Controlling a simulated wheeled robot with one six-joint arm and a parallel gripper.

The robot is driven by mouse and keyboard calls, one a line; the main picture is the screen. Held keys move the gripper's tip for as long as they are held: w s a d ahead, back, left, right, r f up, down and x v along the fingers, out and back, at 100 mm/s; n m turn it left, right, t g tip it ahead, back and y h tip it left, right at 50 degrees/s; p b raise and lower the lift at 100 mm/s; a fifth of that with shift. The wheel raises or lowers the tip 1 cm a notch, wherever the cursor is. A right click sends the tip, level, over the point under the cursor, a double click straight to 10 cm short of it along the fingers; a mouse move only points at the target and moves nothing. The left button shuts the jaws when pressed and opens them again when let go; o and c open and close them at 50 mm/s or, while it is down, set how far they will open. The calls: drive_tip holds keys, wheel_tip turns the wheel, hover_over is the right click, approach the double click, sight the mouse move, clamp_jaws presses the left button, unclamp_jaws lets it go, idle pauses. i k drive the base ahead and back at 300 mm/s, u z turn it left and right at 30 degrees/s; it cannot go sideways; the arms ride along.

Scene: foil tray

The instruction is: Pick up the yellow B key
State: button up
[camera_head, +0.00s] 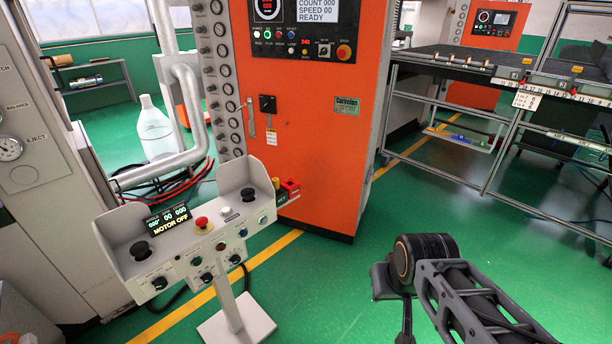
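No key with a readable letter B can be made out. A small yellow piece (276,182) shows behind the right end of the grey control console, beside a small red block (291,186). It is too small to tell whether it is the yellow B key. My arm comes in from the lower right, with a black round joint and a dark bracket at its end. No gripper fingers can be made out, and nothing held is visible. The visible part of my arm is well to the right of the console, over green floor.
The grey console (180,262) stands on a post with a white base plate (236,322). A red mushroom button (201,222) is on it. An orange cabinet (300,150) stands behind. A metal rack (480,140) is at right. Green floor (340,285) between console and arm is clear.

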sight(275, 182)
drive_tip(key=z, duration=0.1)
drive_tip(key=i, duration=0.95)
drive_tip(key=u, duration=1.05)
drive_tip(key=i, duration=0.7)
drive_tip(key=u, duration=0.8)
